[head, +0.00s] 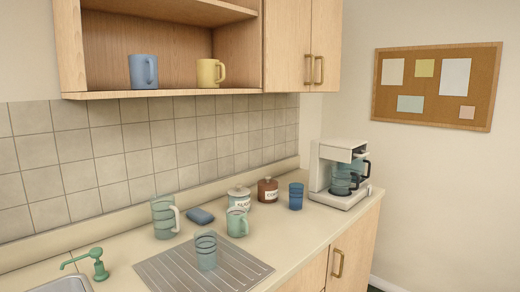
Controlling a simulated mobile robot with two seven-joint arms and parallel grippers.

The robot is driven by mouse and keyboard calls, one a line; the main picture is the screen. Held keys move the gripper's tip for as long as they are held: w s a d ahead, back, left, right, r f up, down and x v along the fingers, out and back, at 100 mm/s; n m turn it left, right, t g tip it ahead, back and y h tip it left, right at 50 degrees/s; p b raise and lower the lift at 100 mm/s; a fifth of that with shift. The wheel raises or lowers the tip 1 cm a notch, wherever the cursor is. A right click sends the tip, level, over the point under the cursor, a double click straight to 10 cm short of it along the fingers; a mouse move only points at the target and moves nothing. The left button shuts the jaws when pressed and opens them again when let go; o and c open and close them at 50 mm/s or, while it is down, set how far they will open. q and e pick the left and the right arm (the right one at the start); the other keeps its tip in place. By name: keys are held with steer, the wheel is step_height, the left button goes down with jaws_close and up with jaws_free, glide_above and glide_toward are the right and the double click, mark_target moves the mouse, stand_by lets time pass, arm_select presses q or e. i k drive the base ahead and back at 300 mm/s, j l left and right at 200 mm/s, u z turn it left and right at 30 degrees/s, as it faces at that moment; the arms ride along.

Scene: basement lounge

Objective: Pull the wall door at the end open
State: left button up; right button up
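A wooden wall cabinet hangs at the upper middle of the head view. Its right end has two doors side by side, the left door (284,45) and the end door (329,40). Both look shut. Each has an upright brass-coloured handle near the seam between them; the end door's handle (320,70) is the right one. Neither of my grippers is in view.
Left of the doors is an open shelf with a blue mug (142,72) and a yellow mug (209,73). The counter below holds a coffee maker (327,161), canisters, cups and a draining board (165,270). A cork board (440,62) hangs on the right wall.

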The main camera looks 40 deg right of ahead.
mark_target(327, 15)
steer(key=z, duration=1.8)
steer(key=i+l+u, duration=0.15)
steer(key=i+l, duration=1.05)
steer(key=l, duration=0.1)
